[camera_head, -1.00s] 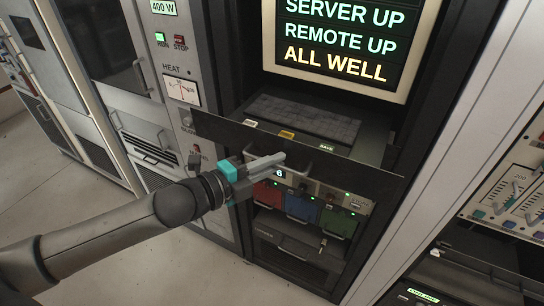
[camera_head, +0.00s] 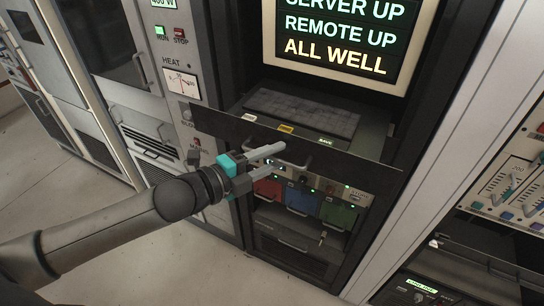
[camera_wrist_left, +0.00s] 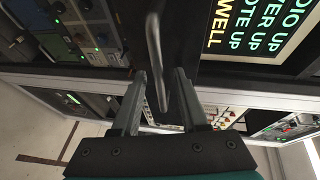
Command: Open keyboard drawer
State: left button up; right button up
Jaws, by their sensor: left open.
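The keyboard drawer (camera_head: 352,163) stands pulled out from the rack below the screen. Its dark front panel is forward of the rack, and the grey keyboard (camera_head: 302,112) shows behind it. A curved metal handle (camera_head: 307,162) is on the front panel. My left gripper (camera_head: 283,155) is at this handle with its fingers apart. In the left wrist view the handle (camera_wrist_left: 154,50) reaches down between the open fingertips (camera_wrist_left: 160,74); I cannot tell whether it touches either finger. My right gripper is not in view.
The lit screen (camera_head: 340,40) stands above the drawer. Below are red, blue and green modules (camera_head: 302,200) and a lower panel. A grey cabinet with a meter (camera_head: 181,82) stands at left, a panel with sliders (camera_head: 510,185) at right. Floor is clear at front left.

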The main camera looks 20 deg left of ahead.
pick_arm(q)
jog(key=v, duration=1.5)
jog(key=shift+p, duration=0.45)
jog(key=shift+a, duration=0.15)
dwell(0.6)
